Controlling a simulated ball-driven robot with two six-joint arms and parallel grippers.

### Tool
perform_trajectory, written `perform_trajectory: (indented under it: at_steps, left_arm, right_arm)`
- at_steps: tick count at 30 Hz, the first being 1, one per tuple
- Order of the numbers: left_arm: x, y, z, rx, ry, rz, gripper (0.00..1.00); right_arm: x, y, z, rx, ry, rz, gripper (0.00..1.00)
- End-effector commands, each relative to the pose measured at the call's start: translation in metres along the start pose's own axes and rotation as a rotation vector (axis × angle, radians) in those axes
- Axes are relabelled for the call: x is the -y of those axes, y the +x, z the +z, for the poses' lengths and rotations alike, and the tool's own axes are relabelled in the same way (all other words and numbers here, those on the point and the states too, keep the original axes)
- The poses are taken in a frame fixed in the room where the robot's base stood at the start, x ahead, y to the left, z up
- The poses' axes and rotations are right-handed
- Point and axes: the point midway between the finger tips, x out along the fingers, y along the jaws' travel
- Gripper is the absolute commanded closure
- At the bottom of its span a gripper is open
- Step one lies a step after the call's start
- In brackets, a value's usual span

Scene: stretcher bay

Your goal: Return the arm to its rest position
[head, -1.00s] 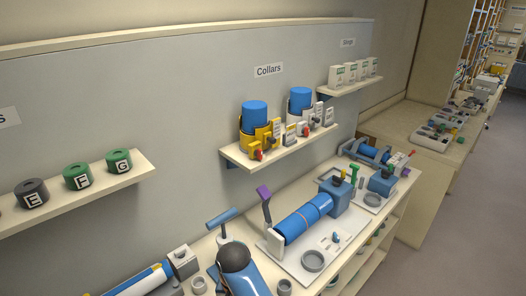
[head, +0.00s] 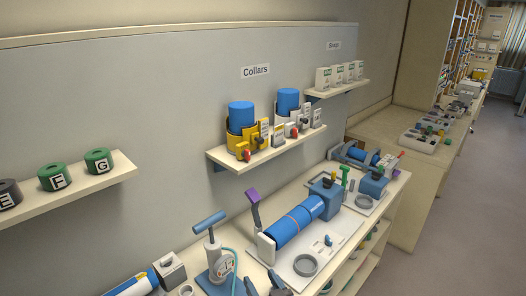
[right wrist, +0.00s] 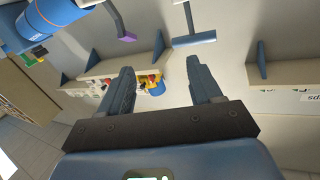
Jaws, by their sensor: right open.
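My right gripper (head: 263,284) shows only as two dark fingertips at the bottom edge of the head view, in front of the bench. In the right wrist view my right gripper (right wrist: 160,75) is open, its two fingers apart with nothing between them. Behind the gap, farther off, the collar shelf (right wrist: 100,72) shows. My left gripper is not in view. The rest of the right arm is hidden below the head picture.
A hand pump (head: 220,262) with a blue T-handle stands close left of the fingertips. A blue cylinder (head: 292,226) on a white board (head: 335,251) lies to their right. The collar shelf (head: 270,152) and left shelf (head: 70,200) project from the wall. Floor (head: 460,210) is clear at right.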

Motion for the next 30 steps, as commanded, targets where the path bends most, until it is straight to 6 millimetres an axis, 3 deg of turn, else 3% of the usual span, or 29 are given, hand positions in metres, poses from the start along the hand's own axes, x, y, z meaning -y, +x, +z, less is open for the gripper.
perform_trajectory:
  at_steps: [1,6,12,18,24,30]
  left_arm:
    - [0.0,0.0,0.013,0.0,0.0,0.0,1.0]
    - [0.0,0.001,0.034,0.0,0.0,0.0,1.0]
    - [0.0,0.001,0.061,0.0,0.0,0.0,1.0]
    - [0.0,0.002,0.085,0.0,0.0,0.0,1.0]
    - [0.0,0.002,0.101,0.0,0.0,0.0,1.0]
    - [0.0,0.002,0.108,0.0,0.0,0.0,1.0]
  right_arm:
    - [-0.016,-0.023,0.013,-0.043,-0.02,0.024,0.36]
    - [-0.051,-0.099,0.022,-0.189,-0.093,0.1,0.36]
    - [-0.079,-0.188,0.041,-0.266,-0.151,0.206,0.36]
    - [-0.095,-0.26,0.076,-0.203,-0.152,0.315,0.36]
    - [-0.102,-0.304,0.115,-0.09,-0.13,0.397,0.36]
    - [-0.106,-0.319,0.132,-0.051,-0.12,0.439,0.36]
